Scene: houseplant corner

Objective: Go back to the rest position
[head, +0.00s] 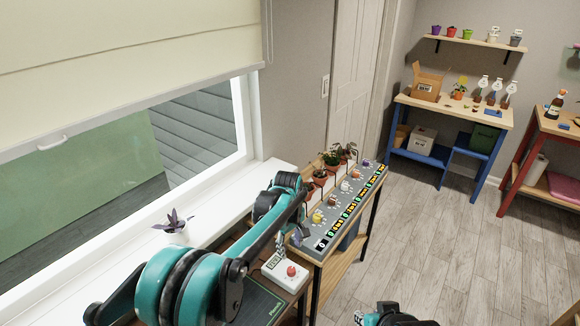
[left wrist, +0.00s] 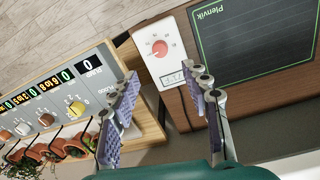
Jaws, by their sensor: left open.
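My left arm reaches in from the lower left of the head view and bends down over the tables by the window. My left gripper (left wrist: 160,75) is open in the left wrist view, its two padded fingers apart with nothing between them. Beyond the fingertips are a white box with a red knob (left wrist: 158,47) and the wooden edge of the dark table. In the head view the same white box (head: 285,273) stands just right of my left forearm, which hides most of that gripper. A teal and black part of mine shows at the bottom edge; no right gripper fingers are visible.
A grey panel (head: 323,241) with displays and coloured knobs lies beside potted plants (head: 330,160). A dark green-edged mat (left wrist: 255,40) lies by the white box. A small purple plant (head: 174,225) stands on the sill. A blue-legged bench (head: 455,110) and open floor (head: 450,240) are right.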

